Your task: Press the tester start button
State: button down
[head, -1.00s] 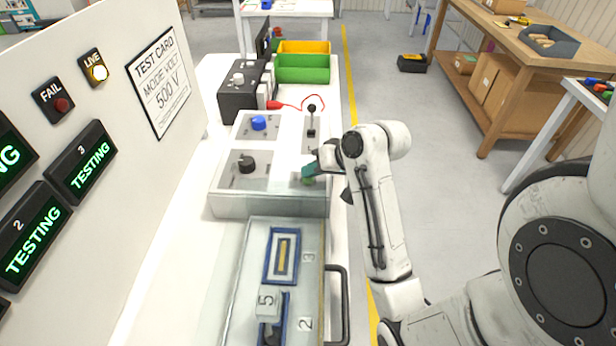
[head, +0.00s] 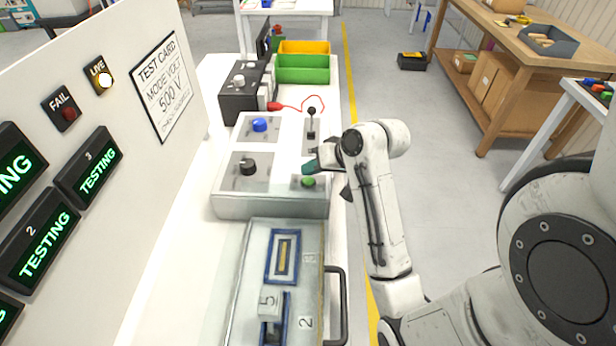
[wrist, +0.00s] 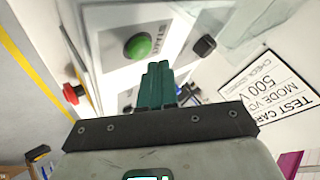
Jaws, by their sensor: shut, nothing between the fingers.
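The green start button (head: 308,182) sits on the front right of the white tester box (head: 230,203). In the wrist view the green button (wrist: 138,46) shows in full on a plate with lettering beside it, partly readable as START. My gripper (head: 309,167) is just behind the button in the head view, raised off the panel and apart from it. In the wrist view its teal fingers (wrist: 157,80) are together and empty, with the button beyond their tips. The status displays (head: 97,173) read TESTING in green. The LIVE lamp (head: 105,81) is lit and the FAIL lamp (head: 68,114) is dark.
A black knob (head: 248,167), a blue knob (head: 259,124) and a black-topped lever (head: 311,111) stand on the box near my gripper. A clear-lidded fixture (head: 250,238) with a black handle (head: 341,300) is in front.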

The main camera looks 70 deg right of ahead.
aim_at(312, 181)
notch_tip(312, 181, up, 5)
jog(key=p, duration=0.4)
jog(key=shift+p, duration=0.35)
dwell(0.8)
